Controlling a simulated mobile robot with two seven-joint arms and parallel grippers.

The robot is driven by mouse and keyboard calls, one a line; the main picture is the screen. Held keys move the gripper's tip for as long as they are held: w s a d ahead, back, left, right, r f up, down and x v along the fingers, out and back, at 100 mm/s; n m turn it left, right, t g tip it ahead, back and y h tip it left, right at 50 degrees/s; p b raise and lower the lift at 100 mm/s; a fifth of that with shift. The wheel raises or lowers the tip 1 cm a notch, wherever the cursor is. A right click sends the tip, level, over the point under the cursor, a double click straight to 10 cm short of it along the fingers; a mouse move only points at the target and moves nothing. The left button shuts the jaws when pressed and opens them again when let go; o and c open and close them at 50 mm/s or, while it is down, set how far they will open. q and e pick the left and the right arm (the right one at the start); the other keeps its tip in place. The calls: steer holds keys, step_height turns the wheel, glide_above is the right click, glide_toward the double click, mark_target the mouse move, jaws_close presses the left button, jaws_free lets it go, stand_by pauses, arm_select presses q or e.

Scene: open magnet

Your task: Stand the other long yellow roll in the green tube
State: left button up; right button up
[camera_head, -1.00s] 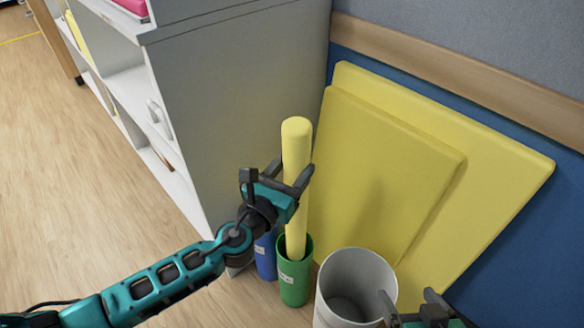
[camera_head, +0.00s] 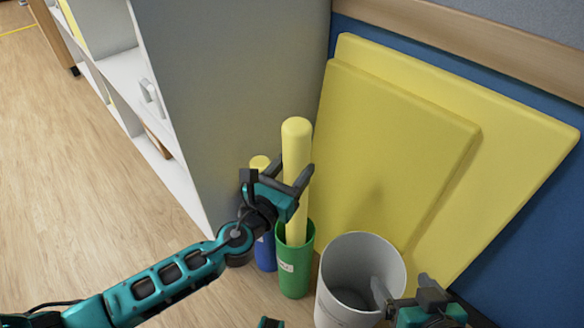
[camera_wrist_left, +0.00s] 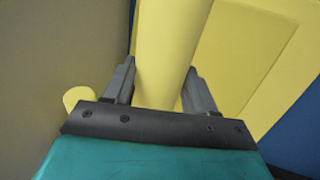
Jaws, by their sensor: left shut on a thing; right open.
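A long yellow roll (camera_head: 296,150) stands upright with its lower end inside the green tube (camera_head: 295,262); how deep it reaches is hidden. My left gripper (camera_head: 299,180) is shut on this roll above the tube's rim. The roll also shows between the fingers in the left wrist view (camera_wrist_left: 165,60). A second yellow roll (camera_head: 260,162) shows its top just behind my left gripper, above the blue tube (camera_head: 265,252); its middle is hidden. My right gripper (camera_head: 398,289) is open at the lower right, by the grey bin's rim.
A grey bin (camera_head: 340,306), with its inside in shadow, stands right of the green tube. Yellow panels (camera_head: 390,150) lean on the blue wall behind. A grey-sided shelf (camera_head: 235,90) stands at the left. Wooden floor (camera_head: 90,170) is clear at far left.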

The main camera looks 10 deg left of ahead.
mark_target(292, 184)
arm_select(q)
steer(key=shift+f, duration=3.85)
